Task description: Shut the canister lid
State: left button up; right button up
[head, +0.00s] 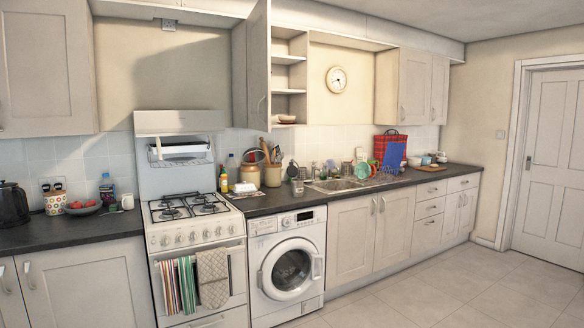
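I cannot single out a canister or its lid with certainty at this distance. A tan, round container (272,176) stands on the counter right of the cooker, with wooden utensils above it. A second tan container (250,176) stands just left of it; a dark round shape rises behind it. A small glass-like jar (298,187) stands in front, near the counter's front edge. A spotted pot (56,204) stands on the left counter with dark-topped items at its top. Neither of my grippers is in view.
A white cooker (197,236) stands between the left counter (75,232) and the right counter (262,204). A washing machine (285,263) with its door shut is under the right counter. An upper cupboard door (257,62) stands open. The tiled floor (460,290) at right is clear.

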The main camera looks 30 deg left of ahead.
aim_at(292, 170)
jog(key=i+u, duration=0.1)
jog(key=i, duration=0.9)
jog(key=i+l, duration=0.1)
jog(key=i, duration=0.95)
jog(key=i+u, duration=0.15)
jog(key=i, duration=0.85)
jog(key=i+l+u, duration=0.15)
jog(key=i+u, duration=0.35)
jog(key=i+l+u, duration=0.25)
jog(key=u, duration=0.2)
jog(key=i+l+u, duration=0.35)
jog(key=u, duration=0.15)
jog(key=i+l+u, duration=0.2)
jog(key=l+u, duration=0.3)
